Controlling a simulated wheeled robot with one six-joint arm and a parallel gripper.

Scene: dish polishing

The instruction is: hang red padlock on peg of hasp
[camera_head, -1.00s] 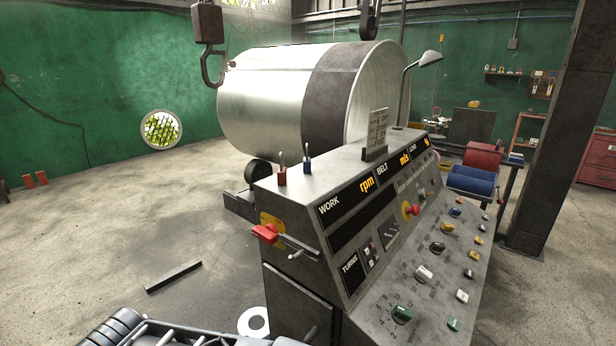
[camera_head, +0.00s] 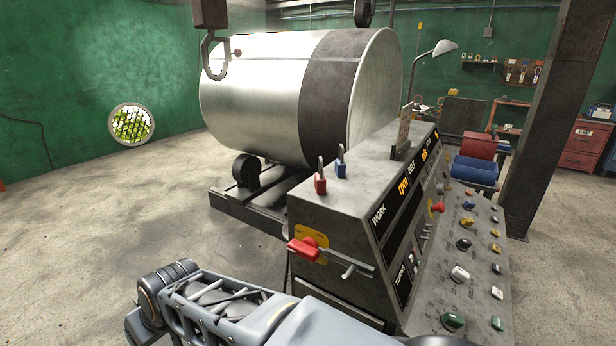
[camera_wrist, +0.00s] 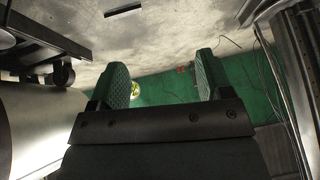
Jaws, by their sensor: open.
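The red padlock (camera_head: 320,182) stands upright on the top left end of the grey control cabinet, shackle up. A blue padlock (camera_head: 341,168) stands just behind it to the right. On the cabinet's left end face, a red handle (camera_head: 303,248) sits on a yellow plate, with a metal hasp and protruding peg (camera_head: 346,264) to its right. My gripper (camera_wrist: 162,78) shows in the wrist view, open and empty, its two green-padded fingers wide apart. Neither padlock nor the peg can be made out there. In the head view, only my arm shows at the bottom.
A large metal drum (camera_head: 275,95) stands behind the cabinet. A hook (camera_head: 214,55) hangs at upper left. The sloped panel (camera_head: 445,285) carries several knobs. A sign plate (camera_head: 403,130) stands on the cabinet top. The floor at left is clear.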

